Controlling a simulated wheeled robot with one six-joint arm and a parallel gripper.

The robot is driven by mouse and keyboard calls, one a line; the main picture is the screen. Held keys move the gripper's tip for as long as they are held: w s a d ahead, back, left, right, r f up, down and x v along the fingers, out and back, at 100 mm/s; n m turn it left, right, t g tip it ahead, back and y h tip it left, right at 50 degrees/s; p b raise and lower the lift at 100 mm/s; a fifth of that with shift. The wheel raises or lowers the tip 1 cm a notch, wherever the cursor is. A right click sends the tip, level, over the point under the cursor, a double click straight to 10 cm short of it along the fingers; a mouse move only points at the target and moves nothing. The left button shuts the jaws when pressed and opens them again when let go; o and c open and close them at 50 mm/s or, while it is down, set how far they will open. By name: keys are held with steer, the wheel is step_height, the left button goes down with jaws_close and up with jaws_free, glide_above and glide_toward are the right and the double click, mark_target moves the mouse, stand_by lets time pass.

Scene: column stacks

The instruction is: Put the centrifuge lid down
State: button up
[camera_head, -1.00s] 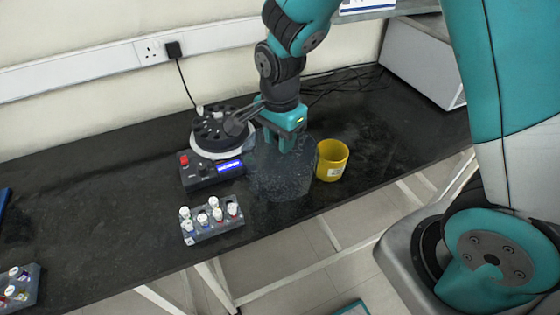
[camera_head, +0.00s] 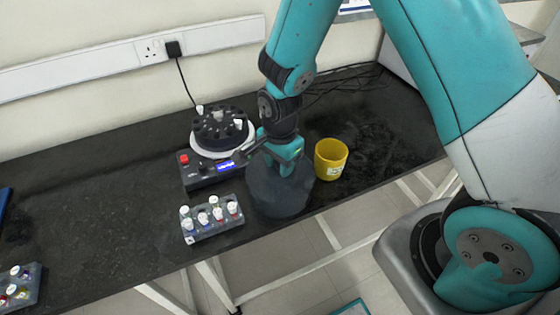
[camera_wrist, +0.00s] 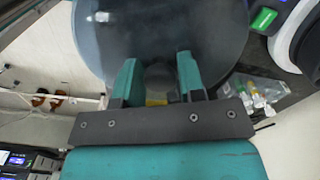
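The centrifuge lid (camera_head: 278,198) is a dark, see-through round cover near the bench's front edge, between the rack and the yellow cup. It fills the top of the wrist view (camera_wrist: 205,45). My gripper (camera_head: 283,162) is above the lid. In the wrist view, the fingers (camera_wrist: 159,80) sit on either side of the lid's dark knob, seemingly closed on it. I cannot tell whether the lid's rim touches the bench. The centrifuge (camera_head: 203,178) stands left of the lid, its dark rotor uncovered and holding a few white-capped tubes.
A yellow cup (camera_head: 331,160) stands close to the lid's right. A grey rack (camera_head: 215,229) of capped tubes is just left of the lid. Another rack (camera_head: 20,290) is at the far left. The black bench (camera_head: 110,220) is clear between the racks.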

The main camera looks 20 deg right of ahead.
steer(key=shift+o, duration=1.4)
steer(key=shift+r, duration=0.1)
step_height(320, 180, up, 12)
steer(key=b, duration=0.1)
steer(key=s+a+r+n+y, duration=0.2)
steer(key=s+r+n, duration=0.4)
steer(key=s+n, duration=0.3)
steer(key=s+a+r+n+y, duration=0.2)
steer(key=s+r+n, duration=0.4)
steer(key=s+n, duration=0.3)
steer(key=n, duration=0.2)
steer(key=shift+s+a+n, duration=0.3)
